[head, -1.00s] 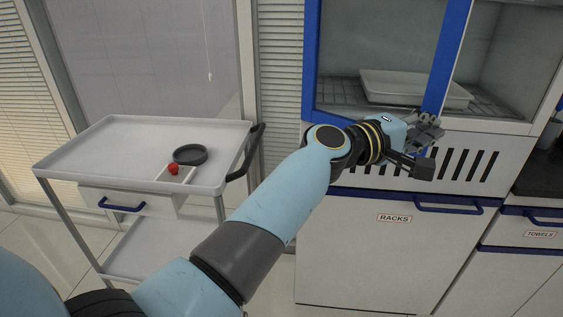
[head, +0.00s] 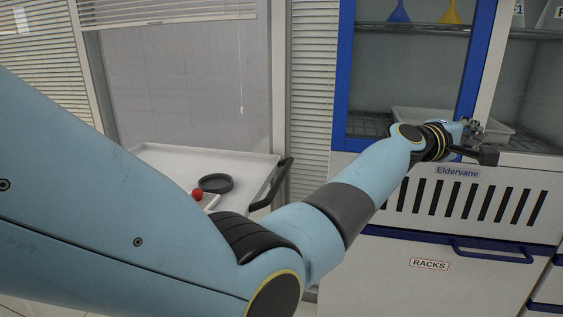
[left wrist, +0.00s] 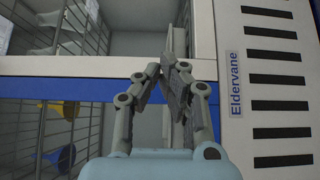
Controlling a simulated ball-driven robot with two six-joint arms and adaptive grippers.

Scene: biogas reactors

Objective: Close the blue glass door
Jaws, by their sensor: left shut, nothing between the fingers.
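The blue glass door (head: 480,60) is a blue frame with a clear pane on the left half of the white cabinet. In the head view its right blue upright stands close beside the cabinet's white post (head: 497,75); I cannot tell whether a gap is left. My left gripper (head: 470,126) is at the lower right corner of the door and hides that corner. In the left wrist view the gripper (left wrist: 177,65) is shut and empty, its fingers in front of the blue bar and white post. I cannot tell whether it touches the door. My right gripper is in neither view.
A white tray (head: 424,115) is on a shelf inside the cabinet, with a blue funnel (head: 399,12) and a yellow funnel (head: 450,14) above. Below is a vented panel labelled Eldervane (head: 457,172) and a RACKS drawer (head: 429,264). A white cart (head: 245,158) stands left.

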